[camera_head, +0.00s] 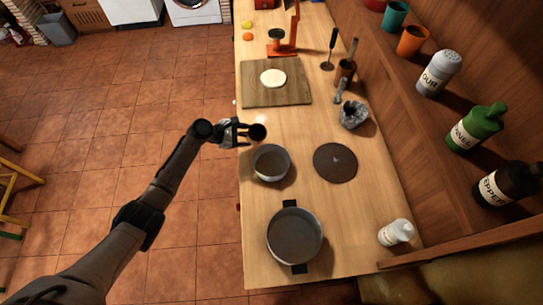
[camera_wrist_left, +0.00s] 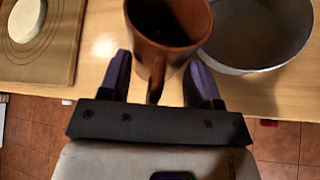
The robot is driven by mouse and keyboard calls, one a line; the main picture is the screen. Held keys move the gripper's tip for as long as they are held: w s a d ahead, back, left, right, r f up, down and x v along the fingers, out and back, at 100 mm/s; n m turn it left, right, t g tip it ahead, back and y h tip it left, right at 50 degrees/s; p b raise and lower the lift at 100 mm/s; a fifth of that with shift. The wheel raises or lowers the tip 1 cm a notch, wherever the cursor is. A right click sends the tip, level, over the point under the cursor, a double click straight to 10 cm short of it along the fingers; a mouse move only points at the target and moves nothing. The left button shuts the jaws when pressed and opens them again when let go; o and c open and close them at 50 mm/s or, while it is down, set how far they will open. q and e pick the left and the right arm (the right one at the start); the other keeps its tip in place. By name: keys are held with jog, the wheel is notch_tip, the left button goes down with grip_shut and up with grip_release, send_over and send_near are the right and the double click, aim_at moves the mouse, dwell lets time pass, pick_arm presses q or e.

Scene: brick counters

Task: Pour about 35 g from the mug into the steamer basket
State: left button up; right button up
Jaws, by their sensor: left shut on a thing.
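The mug (camera_head: 258,132) is brown, held just past the counter's left edge area, with its dark opening facing up. In the left wrist view the mug (camera_wrist_left: 168,28) shows its handle between my fingers; its contents are too dark to make out. My left gripper (camera_head: 241,132) is shut on the mug's handle. The round grey vessel without handles, which looks like the steamer basket (camera_head: 271,176), stands on the counter just in front of the mug; it also shows at the right in the left wrist view (camera_wrist_left: 256,68). My right gripper is not in view.
A two-handled pot (camera_head: 294,236) stands nearer, and a dark round disc (camera_head: 335,162) lies right of the basket. A wooden board (camera_head: 290,97) with pale dough (camera_head: 273,78) lies behind. A white bottle (camera_head: 396,232) is at the right; shelf bottles stand above the counter.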

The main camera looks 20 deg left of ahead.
aim_at(249, 136)
pick_arm(q)
jog(key=d+r+p, duration=0.1)
jog(key=s+r+m+t+y+p, duration=0.1)
jog(key=p, duration=0.1)
jog(key=shift+s+d+r+m+y, duration=0.15)
jog(key=shift+d+r+m+y, duration=0.15)
jog(key=shift+d, duration=0.1)
jog(key=shift+s+d+m+t+y, duration=0.2)
jog(key=shift+m+t+y, duration=0.1)
jog(key=shift+m, duration=0.1)
jog(key=shift+r+m+y, duration=0.1)
jog(key=shift+m+y, duration=0.3)
jog(key=shift+s+d+r+m+t+y+p, duration=0.15)
jog(key=shift+d+m+t+y+p, duration=0.15)
jog(key=shift+m+t+y, duration=0.25)
jog(key=shift+s+d+r+m+t+y+p, duration=0.15)
jog(key=shift+d+m+t+y+p, duration=0.15)
jog(key=shift+m+t+y, duration=0.25)
